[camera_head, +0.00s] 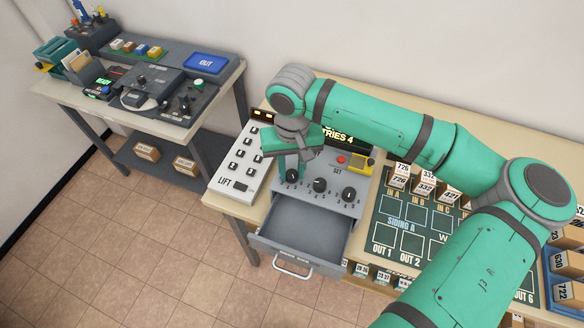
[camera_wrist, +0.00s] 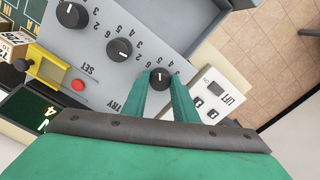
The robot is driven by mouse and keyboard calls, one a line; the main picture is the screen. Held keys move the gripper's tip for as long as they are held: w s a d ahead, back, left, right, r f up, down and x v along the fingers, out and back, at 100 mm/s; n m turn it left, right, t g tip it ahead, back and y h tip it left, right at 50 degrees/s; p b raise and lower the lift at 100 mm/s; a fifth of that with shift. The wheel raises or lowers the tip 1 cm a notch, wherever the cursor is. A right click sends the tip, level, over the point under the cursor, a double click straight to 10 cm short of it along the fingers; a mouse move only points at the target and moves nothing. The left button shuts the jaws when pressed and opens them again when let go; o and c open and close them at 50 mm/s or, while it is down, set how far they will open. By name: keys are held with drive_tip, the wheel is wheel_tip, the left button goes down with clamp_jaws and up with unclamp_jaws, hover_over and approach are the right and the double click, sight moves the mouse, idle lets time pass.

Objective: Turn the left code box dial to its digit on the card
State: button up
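The grey code box (camera_head: 328,210) stands on the long desk, with three black dials in a row on its sloped top. The left dial (camera_head: 292,176) is under my gripper (camera_head: 292,166), whose fingers reach down to it. In the wrist view, the left dial (camera_wrist: 159,78) sits between my two green fingertips (camera_wrist: 160,84), which close in on both its sides. The middle dial (camera_head: 319,184) and right dial (camera_head: 348,194) are free of the gripper. Digits ring the dials, but the left dial's setting is too small to tell. I cannot make out the card with the digits.
A red button (camera_head: 341,159) and a yellow part (camera_head: 359,164) sit behind the dials. A display (camera_head: 337,135) partly shows "TRIES 4" behind my arm. The box's drawer (camera_head: 301,232) is open and looks empty. A LIFT keypad (camera_head: 239,163) is left; a siding board (camera_head: 408,211) is right.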

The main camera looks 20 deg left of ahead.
drive_tip(key=shift+a, duration=0.1)
drive_tip(key=n, duration=0.4)
drive_tip(key=shift+n, duration=2)
drive_tip(key=o, duration=1.1)
